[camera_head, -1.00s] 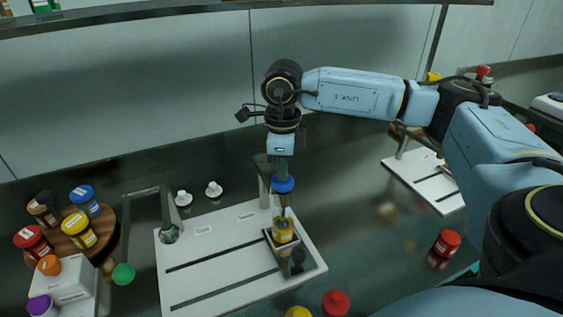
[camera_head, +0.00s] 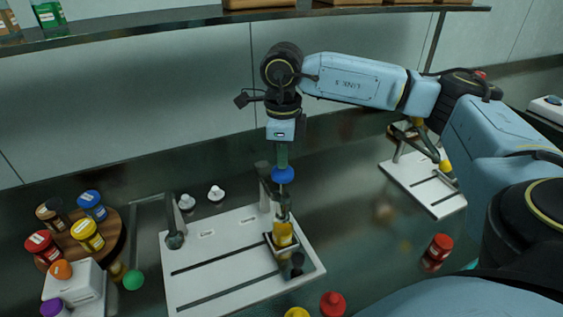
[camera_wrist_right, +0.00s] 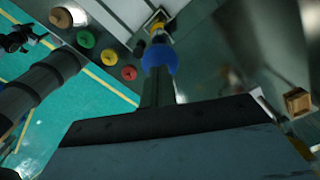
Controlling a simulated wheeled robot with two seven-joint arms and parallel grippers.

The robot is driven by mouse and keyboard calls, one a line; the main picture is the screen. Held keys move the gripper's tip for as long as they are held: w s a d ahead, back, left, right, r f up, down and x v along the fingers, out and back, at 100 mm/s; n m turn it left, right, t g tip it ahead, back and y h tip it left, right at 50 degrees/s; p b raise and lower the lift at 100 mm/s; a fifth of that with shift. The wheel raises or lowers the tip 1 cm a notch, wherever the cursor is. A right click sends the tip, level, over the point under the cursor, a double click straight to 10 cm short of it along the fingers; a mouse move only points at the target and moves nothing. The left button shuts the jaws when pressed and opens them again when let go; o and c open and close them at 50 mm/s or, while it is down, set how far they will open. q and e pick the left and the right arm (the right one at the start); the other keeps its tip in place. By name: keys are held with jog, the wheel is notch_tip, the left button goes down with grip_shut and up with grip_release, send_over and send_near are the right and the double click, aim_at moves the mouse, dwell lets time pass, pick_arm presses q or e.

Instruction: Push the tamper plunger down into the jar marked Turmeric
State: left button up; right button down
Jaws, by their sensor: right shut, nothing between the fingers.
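A tamper with a round blue knob (camera_head: 283,174) and a thin rod stands over a jar with yellow contents (camera_head: 283,234). The jar sits in a square holder on the white board, and I cannot read its label. My right gripper (camera_head: 282,163) points straight down with its fingers shut, directly above the knob. The fingertips seem to meet the knob's top; whether they touch is unclear. In the right wrist view the blue knob (camera_wrist_right: 158,59) shows just beyond the fingers, with the yellow jar (camera_wrist_right: 155,27) behind it.
The white board (camera_head: 215,262) has two dark slots and grey posts. A round wooden tray (camera_head: 113,243) with several lidded jars stands left. Small knobs, including a green one (camera_head: 133,280) and a red one (camera_head: 333,303), lie near the front. Another white board (camera_head: 440,200) is at right.

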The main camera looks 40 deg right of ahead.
jog(key=shift+r+p, duration=1.45)
jog(key=shift+r, duration=1.05)
